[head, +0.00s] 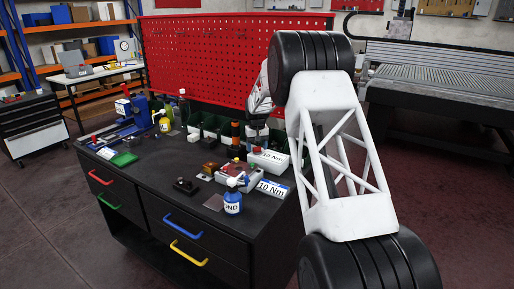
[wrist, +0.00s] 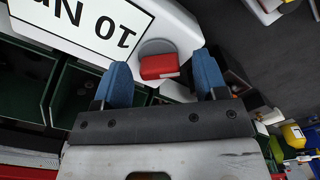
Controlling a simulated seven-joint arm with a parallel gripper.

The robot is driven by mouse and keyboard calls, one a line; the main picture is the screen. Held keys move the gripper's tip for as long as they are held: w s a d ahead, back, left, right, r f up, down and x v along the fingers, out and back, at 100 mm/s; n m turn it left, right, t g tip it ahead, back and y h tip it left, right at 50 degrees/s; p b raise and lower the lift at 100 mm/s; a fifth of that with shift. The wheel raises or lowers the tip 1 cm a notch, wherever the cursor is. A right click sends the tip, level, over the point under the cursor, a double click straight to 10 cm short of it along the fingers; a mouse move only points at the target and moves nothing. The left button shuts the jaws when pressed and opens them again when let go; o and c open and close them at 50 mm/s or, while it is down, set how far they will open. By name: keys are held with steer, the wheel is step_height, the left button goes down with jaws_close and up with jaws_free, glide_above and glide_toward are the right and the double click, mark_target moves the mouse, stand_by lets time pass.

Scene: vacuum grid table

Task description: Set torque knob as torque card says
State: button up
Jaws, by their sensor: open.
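In the wrist view a red knob (wrist: 158,66) sits on a round grey base at the edge of a white body with a black-framed sign (wrist: 88,27) reading 10 Nm, upside down and cut off. My gripper (wrist: 164,82) is open, its blue fingertips on either side of the knob's lower part in the picture; I see no contact. In the head view a white box marked 10 Nm (head: 269,158) stands near the back bins, and another 10 Nm sign (head: 272,188) stands nearer the front right edge. My arm hides part of that area.
Green bins (head: 211,125) line the back of the black bench, below a red pegboard (head: 205,60). A blue bottle (head: 232,202), a small red-topped device (head: 236,171) and a blue vise (head: 135,113) stand on the bench.

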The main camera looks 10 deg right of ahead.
steer(key=shift+r, duration=3.8)
steer(key=s+a+r, duration=0.2)
steer(key=s+r, duration=0.3)
steer(key=s, duration=0.7)
steer(key=s+a+r+t, duration=0.1)
steer(key=s+r, duration=0.5)
steer(key=s, duration=0.5)
steer(key=s+a+r, duration=0.2)
steer(key=s+r, duration=0.3)
steer(key=s, duration=0.7)
steer(key=s+a+f, duration=0.1)
steer(key=s+f, duration=0.2)
steer(key=s, duration=1.4)
steer(key=s+a+f+t, duration=0.1)
steer(key=s+f, duration=0.3)
steer(key=s, duration=1.3)
steer(key=shift+s+f+t, duration=0.2)
steer(key=shift+s+t, duration=0.1)
steer(key=shift+s, duration=0.1)
